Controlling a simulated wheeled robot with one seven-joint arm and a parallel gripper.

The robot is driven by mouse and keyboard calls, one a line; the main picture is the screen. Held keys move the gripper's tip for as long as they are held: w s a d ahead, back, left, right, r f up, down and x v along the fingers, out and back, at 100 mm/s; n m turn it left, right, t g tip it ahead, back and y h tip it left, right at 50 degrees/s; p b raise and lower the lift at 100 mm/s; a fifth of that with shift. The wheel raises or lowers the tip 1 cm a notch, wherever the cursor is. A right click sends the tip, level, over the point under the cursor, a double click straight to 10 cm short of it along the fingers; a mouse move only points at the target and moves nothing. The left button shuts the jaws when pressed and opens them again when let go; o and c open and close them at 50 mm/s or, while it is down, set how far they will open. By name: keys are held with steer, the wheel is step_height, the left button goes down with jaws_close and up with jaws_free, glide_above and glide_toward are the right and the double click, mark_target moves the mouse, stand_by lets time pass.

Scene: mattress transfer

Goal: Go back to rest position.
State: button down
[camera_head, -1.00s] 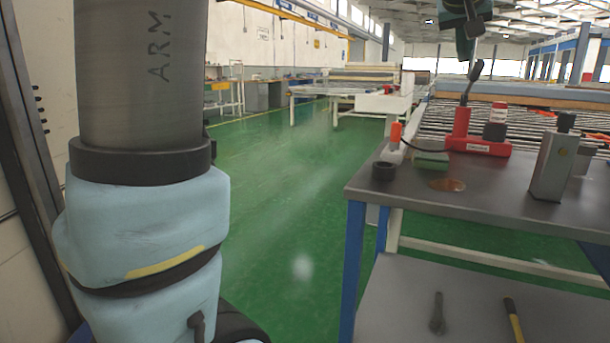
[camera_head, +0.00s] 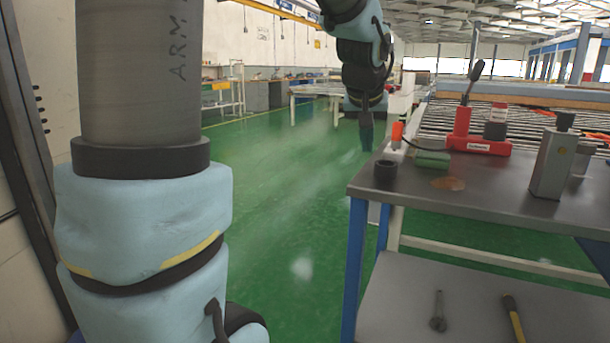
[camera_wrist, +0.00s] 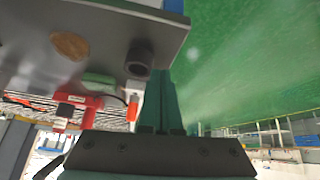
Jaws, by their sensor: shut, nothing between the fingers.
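My gripper (camera_head: 367,136) hangs pointing down at the upper middle of the head view, just left of the grey table (camera_head: 440,196). It looks shut and holds nothing. In the wrist view, my gripper's fingers (camera_wrist: 160,97) lie together in front of the green floor, beside the table's edge. My arm comes down from the top of the head view above the gripper, and a large arm link fills the left side.
A wrench (camera_head: 438,312) and a hammer (camera_head: 513,318) lie on the lower shelf. The green floor (camera_head: 285,190) left of the table is clear.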

steer(key=s+a+f+n+g+y, duration=0.1)
steer(key=s+a+f+g, duration=0.2)
steer(key=s+a+f, duration=0.55)
steer(key=s+a+f+n+g+y, duration=0.1)
steer(key=s+a+f+g, duration=0.1)
steer(key=s+a+f, duration=0.65)
steer(key=w+a+r+p, duration=0.1)
steer(key=r+p, duration=0.8)
steer(key=p, duration=0.1)
steer(key=w+a+r+p, duration=0.2)
steer(key=r+p, duration=0.8)
steer(key=shift+r+p, duration=0.3)
steer(key=shift+p, duration=0.05)
